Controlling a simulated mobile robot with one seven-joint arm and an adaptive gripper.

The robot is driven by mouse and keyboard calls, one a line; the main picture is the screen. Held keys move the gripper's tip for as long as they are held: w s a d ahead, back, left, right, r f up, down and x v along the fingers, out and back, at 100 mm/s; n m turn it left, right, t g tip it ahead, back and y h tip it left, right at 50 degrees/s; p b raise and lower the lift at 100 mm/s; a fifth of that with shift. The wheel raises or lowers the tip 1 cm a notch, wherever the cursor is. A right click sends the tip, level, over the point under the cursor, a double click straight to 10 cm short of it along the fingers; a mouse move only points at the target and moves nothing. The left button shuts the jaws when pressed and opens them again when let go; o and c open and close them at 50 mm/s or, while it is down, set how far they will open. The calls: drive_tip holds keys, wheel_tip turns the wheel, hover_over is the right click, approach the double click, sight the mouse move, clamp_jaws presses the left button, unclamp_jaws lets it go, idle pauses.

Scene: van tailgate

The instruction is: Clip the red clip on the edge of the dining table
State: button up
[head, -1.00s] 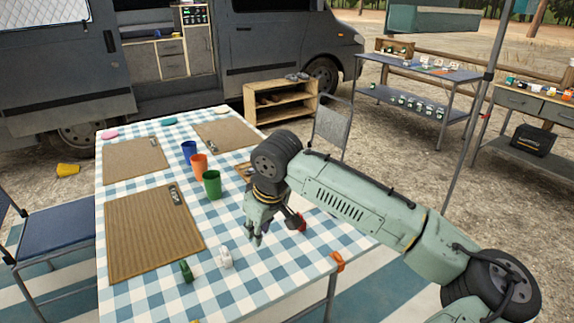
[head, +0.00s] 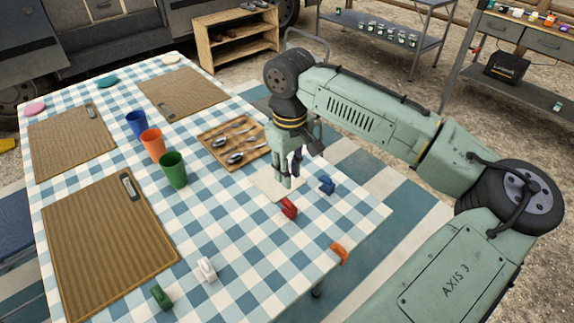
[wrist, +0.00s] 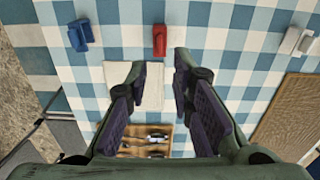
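The red clip (head: 289,208) lies on the checked cloth of the dining table (head: 225,210), a little in from its edge. In the wrist view the red clip (wrist: 159,40) shows just beyond and between my fingertips, not between the fingers. My gripper (head: 291,178) points down above the table beside the clip. In the wrist view my gripper (wrist: 158,72) is open and empty, its two fingers well apart. An orange clip (head: 340,253) sits at the table's edge.
A blue clip (head: 326,185) stands right of the red one. A white clip (head: 207,268) and a green clip (head: 161,296) stand to the left. A pale napkin (head: 262,185) and a cutlery tray (head: 222,158) lie near my gripper. Cups stand farther left.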

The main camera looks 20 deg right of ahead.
sight(289, 201)
wheel_tip(289, 201, down, 6)
drive_tip(key=b, duration=0.5)
drive_tip(key=shift+b, duration=0.3)
drive_tip(key=shift+f+b, duration=0.45)
drive_tip(key=shift+f, duration=1.25)
drive_tip(key=shift+c, duration=0.6)
clamp_jaws()
wheel_tip(289, 201, up, 5)
drive_tip(key=p, duration=0.5)
drive_tip(key=shift+r, duration=0.1)
